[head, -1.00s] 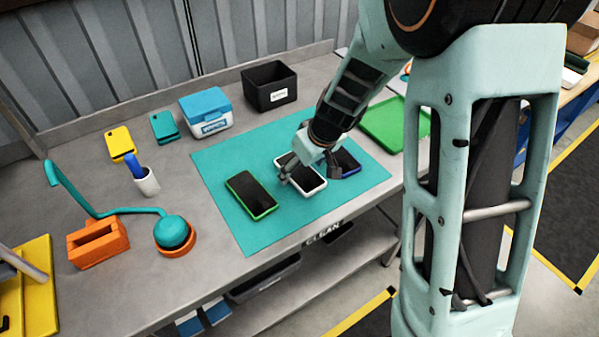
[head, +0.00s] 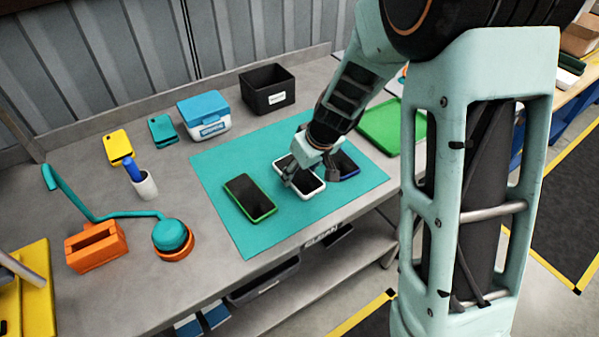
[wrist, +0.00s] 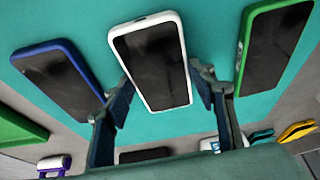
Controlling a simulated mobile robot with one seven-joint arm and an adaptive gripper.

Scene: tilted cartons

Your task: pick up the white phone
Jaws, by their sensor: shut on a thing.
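The white phone (head: 309,184) has a white rim and a dark screen facing up; it is at the teal mat (head: 225,165), between a green phone (head: 250,197) and a blue phone (head: 346,163). My gripper (head: 311,178) is over it, shut on its two long sides. In the wrist view the white phone (wrist: 152,62) lies between my gripper's fingers (wrist: 163,92), one at each long edge. I cannot tell whether it is clear of the mat. My gripper hides part of it in the head view.
The blue phone (wrist: 62,78) and green phone (wrist: 275,45) flank the fingers closely. A green tray (head: 385,128) is at the right. A black bin (head: 268,97), a blue-lidded box (head: 204,118), and yellow (head: 118,145) and teal (head: 162,129) phones stand behind. An orange holder (head: 95,245) is left.

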